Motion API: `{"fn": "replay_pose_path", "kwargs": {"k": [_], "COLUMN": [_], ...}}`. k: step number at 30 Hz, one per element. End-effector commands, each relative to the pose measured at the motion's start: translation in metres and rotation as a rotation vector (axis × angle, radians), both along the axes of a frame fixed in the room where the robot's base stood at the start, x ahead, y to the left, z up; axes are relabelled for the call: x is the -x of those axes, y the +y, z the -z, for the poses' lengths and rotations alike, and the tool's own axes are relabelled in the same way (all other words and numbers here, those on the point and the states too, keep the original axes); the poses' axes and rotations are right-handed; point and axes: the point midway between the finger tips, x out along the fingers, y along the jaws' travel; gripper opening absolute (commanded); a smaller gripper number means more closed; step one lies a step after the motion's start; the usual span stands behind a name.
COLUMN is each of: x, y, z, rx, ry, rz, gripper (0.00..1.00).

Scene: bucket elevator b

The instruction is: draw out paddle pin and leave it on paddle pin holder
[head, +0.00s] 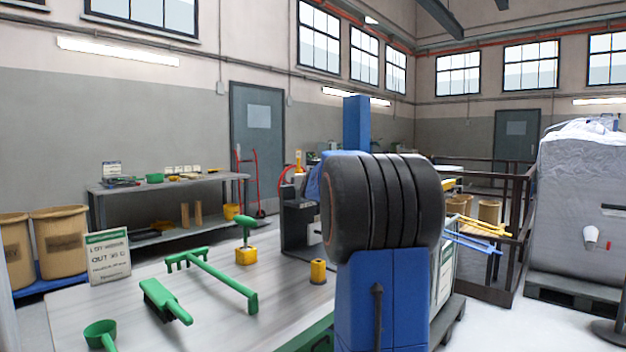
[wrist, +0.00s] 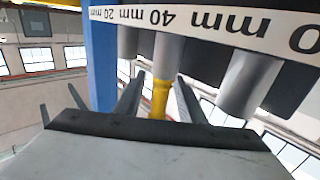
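In the wrist view, a yellow pin (wrist: 160,98), which looks like the paddle pin, stands between the two dark fingers of my gripper (wrist: 161,80). Gaps show on both sides of it, so the fingers are open around or in line with it. Its far end meets a grey cylinder (wrist: 168,52). I cannot tell whether they are joined. My gripper does not show clearly in the head view. I cannot make out for sure which thing is the paddle pin holder. A yellow block (head: 246,256) with a green T-shaped piece and a short yellow cylinder (head: 318,271) stand on the table.
A white strip with millimetre marks (wrist: 215,20) and another grey cylinder (wrist: 248,82) are close to my gripper. A large black ribbed shape (head: 385,205) blocks the middle of the head view.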

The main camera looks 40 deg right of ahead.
Motion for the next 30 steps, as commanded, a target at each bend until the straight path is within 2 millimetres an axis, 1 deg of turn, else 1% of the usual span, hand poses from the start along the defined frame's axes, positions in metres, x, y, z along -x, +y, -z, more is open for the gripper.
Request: {"fn": "replay_pose_path", "kwargs": {"k": [8, 9, 11, 12, 13, 14, 30], "x": [-0.0012, -0.0012, -0.0012, -0.0012, -0.0011, -0.0011, -0.001], "y": [-0.0011, -0.0011, -0.0011, -0.0011, -0.001, -0.001, -0.001], "z": [0.0005, 0.0005, 0.0005, 0.0005, 0.0004, 0.0005, -0.0034], "rx": [-0.001, -0.001, -0.001, 0.0, 0.0, 0.0, 0.0], "ry": [0.001, 0.001, 0.001, 0.0, 0.0, 0.0, 0.0], "rz": [0.0, 0.0, 0.0, 0.0, 0.0, 0.0, 0.0], "gripper": [0.36, 0.34, 0.2, 0.1, 0.03, 0.0, 0.0]}}
